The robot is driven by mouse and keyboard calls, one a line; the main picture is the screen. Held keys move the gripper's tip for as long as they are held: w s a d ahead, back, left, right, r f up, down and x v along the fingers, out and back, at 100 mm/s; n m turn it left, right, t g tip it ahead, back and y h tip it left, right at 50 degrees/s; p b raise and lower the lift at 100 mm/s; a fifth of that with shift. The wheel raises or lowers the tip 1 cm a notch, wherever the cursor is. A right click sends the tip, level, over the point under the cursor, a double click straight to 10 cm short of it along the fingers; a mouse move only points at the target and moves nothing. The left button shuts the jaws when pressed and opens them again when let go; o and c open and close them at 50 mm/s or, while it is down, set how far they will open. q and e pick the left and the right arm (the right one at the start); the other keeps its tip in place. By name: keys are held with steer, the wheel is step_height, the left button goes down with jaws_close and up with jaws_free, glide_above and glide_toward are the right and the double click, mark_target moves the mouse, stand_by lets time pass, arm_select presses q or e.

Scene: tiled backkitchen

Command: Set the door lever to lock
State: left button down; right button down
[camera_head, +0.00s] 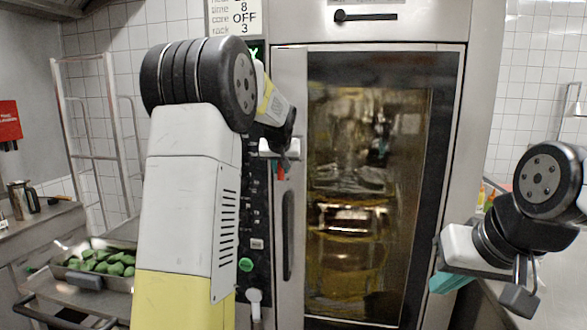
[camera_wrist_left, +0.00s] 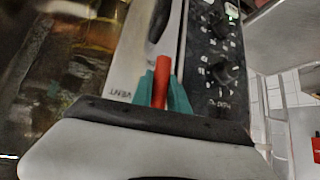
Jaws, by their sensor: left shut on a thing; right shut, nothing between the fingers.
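The tall steel oven's glass door (camera_head: 365,200) stands upright in the head view and looks closed. A small red lever (camera_head: 280,173) is on the strip between the control panel and the glass. In the left wrist view the red lever (camera_wrist_left: 160,84) sits between the teal fingertips of my left gripper (camera_wrist_left: 162,92), which is shut on it. In the head view this gripper (camera_head: 277,165) is mostly covered by its own wrist. My right gripper (camera_head: 450,282) is shut and empty, to the right of the oven door.
A dark door handle (camera_head: 288,235) runs below the lever. The control panel (camera_wrist_left: 215,60) with black knobs lies beside it. A tray (camera_head: 118,285) of green vegetables and a metal rack (camera_head: 90,125) are at the left. A counter is at the right.

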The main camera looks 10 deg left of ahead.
arm_select(q)
steer(key=shift+f, duration=0.1)
steer(key=c, duration=1.3)
jaws_free()
steer(key=v, duration=0.8)
steer(key=shift+a, duration=0.1)
steer(key=s+d+f+m+g+h, duration=0.1)
steer(key=s+d+f, duration=0.1)
steer(key=s, duration=1)
steer(key=s+d+f+m+h, duration=0.1)
steer(key=s+f, duration=0.4)
steer(key=s, duration=0.7)
steer(key=s+d+f+g+h, duration=0.1)
steer(key=s+d+f+h, duration=0.1)
steer(key=s, duration=1)
steer(key=shift+d+f+m+g, duration=0.3)
steer(key=shift+d+f+m, duration=0.1)
steer(key=shift+d+f, duration=0.6)
